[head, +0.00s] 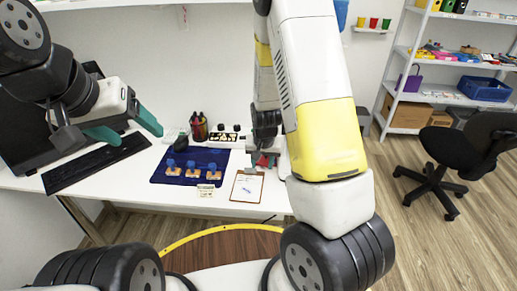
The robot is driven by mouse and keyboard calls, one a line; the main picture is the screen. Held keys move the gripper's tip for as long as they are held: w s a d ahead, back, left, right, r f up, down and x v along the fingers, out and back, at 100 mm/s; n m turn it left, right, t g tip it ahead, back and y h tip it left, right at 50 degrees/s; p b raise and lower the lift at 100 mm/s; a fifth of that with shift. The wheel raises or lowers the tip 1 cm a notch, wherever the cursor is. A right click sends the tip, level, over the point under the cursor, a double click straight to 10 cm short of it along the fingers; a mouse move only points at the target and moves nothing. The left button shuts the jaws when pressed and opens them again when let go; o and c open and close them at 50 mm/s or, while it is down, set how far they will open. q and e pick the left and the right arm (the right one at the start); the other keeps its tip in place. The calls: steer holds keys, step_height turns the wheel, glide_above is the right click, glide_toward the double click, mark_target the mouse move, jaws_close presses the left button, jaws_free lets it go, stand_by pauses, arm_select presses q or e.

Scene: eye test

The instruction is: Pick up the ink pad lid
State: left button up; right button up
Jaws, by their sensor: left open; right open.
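I cannot pick out the ink pad lid for certain. A small red item (262,161), possibly part of the ink pad or its lid, shows at the top of the clipboard (247,187) on the white desk. My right gripper (265,157) points down right over this red item and hides part of it. It is open, and whether it touches the item cannot be told. My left gripper (140,138) has teal fingers, is open and empty, and hangs above the left part of the desk, over the keyboard side.
A black keyboard (97,163) lies at left. A small card (206,190) lies by the mat's front edge. An office chair (455,155) and shelves stand at right.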

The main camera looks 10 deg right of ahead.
steer(key=f, duration=0.3)
steer(key=shift+s+d+f, duration=0.25)
steer(key=shift+s+d, duration=0.05)
steer(key=shift+w+d+f, duration=0.1)
steer(key=shift+w+f, duration=0.1)
steer(key=shift+f, duration=0.05)
steer(key=w+d, duration=0.1)
steer(key=w, duration=0.2)
steer(key=w+d, duration=0.1)
steer(key=w, duration=0.3)
steer(key=w+d, duration=0.1)
steer(key=w, duration=0.3)
steer(key=shift+d, duration=0.1)
steer(key=shift+w+f, duration=0.2)
steer(key=shift+f, duration=0.35)
jaws_close()
